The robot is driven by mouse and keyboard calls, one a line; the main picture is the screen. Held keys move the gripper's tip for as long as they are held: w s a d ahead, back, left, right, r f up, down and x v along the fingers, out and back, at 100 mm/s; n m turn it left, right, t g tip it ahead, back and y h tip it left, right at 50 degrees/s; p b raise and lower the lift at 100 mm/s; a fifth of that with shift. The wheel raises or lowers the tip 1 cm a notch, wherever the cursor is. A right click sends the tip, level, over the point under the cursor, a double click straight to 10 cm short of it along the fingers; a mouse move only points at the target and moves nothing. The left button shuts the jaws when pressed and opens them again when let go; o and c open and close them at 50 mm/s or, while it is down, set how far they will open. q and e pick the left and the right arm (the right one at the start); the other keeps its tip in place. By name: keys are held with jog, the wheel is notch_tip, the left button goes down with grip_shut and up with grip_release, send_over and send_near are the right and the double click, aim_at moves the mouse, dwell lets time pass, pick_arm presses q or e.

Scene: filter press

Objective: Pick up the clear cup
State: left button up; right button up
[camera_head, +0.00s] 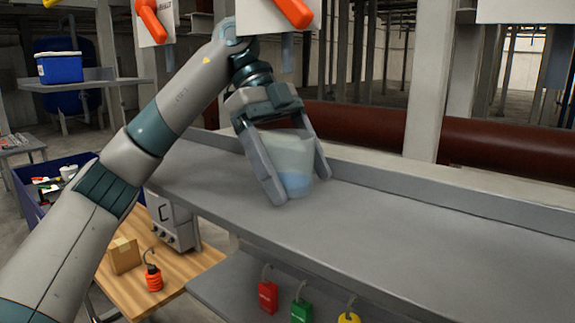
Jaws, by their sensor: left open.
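The clear cup (292,160) stands upright on the grey shelf (400,235), with a bluish layer showing in its lower part. My left gripper (301,190) reaches down from above with its fingers spread, one on each side of the cup. The near left finger covers part of the cup's left side. I cannot tell whether either finger touches the cup. My right gripper is not in view.
A raised back edge (420,183) runs along the shelf, with a dark red pipe (500,147) behind it. Orange-handled panels (155,20) hang above. Coloured padlocks (301,311) hang below. The shelf's right side is clear.

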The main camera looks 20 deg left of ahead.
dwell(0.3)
pick_arm(q)
jog(key=c, duration=1.2)
jog(key=shift+o, duration=0.2)
jog(key=shift+r, duration=0.1)
jog(key=shift+r+b, duration=0.35)
jog(key=shift+b, duration=0.2)
jog(key=shift+s+a+r+b, duration=0.1)
jog(key=shift+s+r+b, duration=0.05)
jog(key=shift+b, duration=0.15)
jog(key=s+a+b, duration=0.3)
jog(key=s, duration=0.5)
jog(key=s+a+b, duration=0.3)
jog(key=s+b, duration=0.1)
jog(key=s, duration=0.4)
jog(key=shift+s+r, duration=0.15)
jog(key=shift+s, duration=0.15)
